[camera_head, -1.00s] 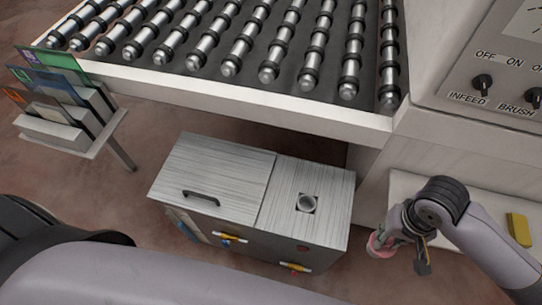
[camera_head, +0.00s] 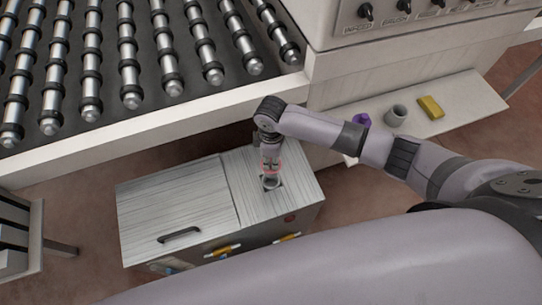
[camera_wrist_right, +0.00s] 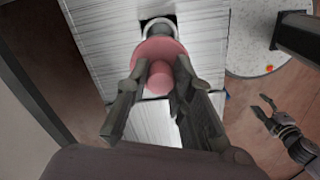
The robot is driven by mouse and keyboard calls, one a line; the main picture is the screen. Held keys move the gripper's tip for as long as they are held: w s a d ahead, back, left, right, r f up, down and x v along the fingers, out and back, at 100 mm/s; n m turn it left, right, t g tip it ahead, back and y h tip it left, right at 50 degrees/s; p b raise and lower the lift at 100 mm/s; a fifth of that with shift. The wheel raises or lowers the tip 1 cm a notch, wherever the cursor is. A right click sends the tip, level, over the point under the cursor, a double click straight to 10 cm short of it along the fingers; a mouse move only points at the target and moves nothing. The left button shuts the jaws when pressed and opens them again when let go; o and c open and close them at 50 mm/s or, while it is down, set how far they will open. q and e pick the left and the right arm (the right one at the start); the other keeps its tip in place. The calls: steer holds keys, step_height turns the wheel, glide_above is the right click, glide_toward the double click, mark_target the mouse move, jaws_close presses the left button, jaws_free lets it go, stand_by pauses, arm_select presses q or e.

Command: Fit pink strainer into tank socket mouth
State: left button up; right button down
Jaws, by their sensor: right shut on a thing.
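The pink strainer (camera_head: 272,167) is held by my right gripper (camera_head: 268,153) over the tank's right part. In the right wrist view my right gripper (camera_wrist_right: 160,82) is shut on the knob of the strainer (camera_wrist_right: 163,50), whose pink flange faces me. The tank socket mouth (camera_head: 271,184) is a round ring in a dark square cutout of the brushed-metal tank top (camera_head: 250,207). The ring (camera_wrist_right: 151,23) shows just beyond the flange, partly hidden; I cannot tell whether the strainer's lower end is inside. My left gripper (camera_wrist_right: 267,112) shows open and empty at the right of the wrist view.
The tank's left lid has a black handle (camera_head: 179,235). A roller conveyor (camera_head: 130,75) overhangs behind. A white shelf (camera_head: 450,112) at right holds a purple piece (camera_head: 362,120), a grey cup (camera_head: 396,115) and a yellow block (camera_head: 431,107). My left arm crosses the foreground.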

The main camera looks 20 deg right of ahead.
steer(key=shift+r+p, duration=0.15)
steer(key=shift+p, duration=0.45)
step_height(320, 180, down, 3)
steer(key=shift+f+b, duration=0.1)
steer(key=shift+b, duration=0.9)
arm_select(q)
steer(key=shift+a+f+b, duration=0.25)
steer(key=shift+f+b, duration=0.15)
steer(key=shift+f, duration=0.2)
steer(key=shift+a+f+b, duration=0.2)
steer(key=shift+f+b, duration=0.2)
steer(key=shift+f, duration=0.2)
arm_select(e)
steer(key=shift+f, duration=1.55)
arm_select(q)
steer(key=shift+a+r+p, duration=0.1)
steer(key=shift+r+p, duration=0.7)
steer(key=shift+r, duration=0.05)
steer(key=shift+f+b, duration=2.25)
arm_select(e)
step_height(320, 180, down, 6)
steer(key=shift+f, duration=0.25)
steer(key=c, duration=1.3)
jaws_free()
